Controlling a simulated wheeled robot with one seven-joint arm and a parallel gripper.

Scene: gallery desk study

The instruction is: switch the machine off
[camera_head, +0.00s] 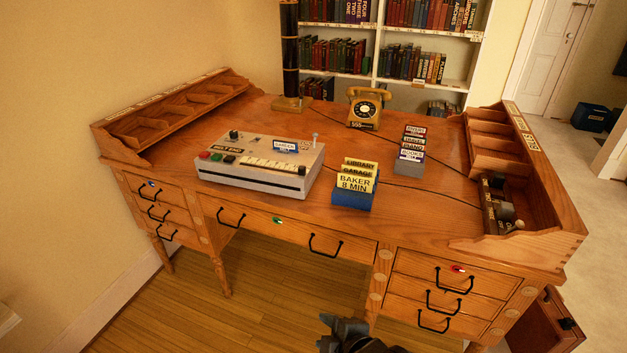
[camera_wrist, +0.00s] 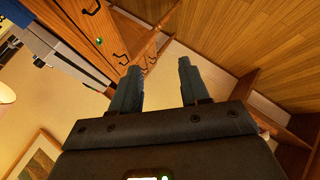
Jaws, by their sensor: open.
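The machine (camera_head: 258,166) is a pale grey box on the left-centre of the wooden desk. Its top carries red, green and dark buttons at the left, a row of pale keys, a dark knob, a small label reading CANCEL or similar, and a lever with a pale knob (camera_head: 315,136) at the back right. My gripper (camera_head: 340,322) shows at the bottom of the head view, below and in front of the desk, well apart from the machine. In the wrist view my gripper (camera_wrist: 158,82) is open, with nothing between its fingers.
The desk (camera_head: 420,215) also holds a blue card box (camera_head: 353,200), a grey card stand (camera_head: 409,162), a yellow telephone (camera_head: 366,108) and a dark column (camera_head: 290,50). Raised wooden racks edge both sides. Drawers with black handles face the front. Open floor lies before the desk.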

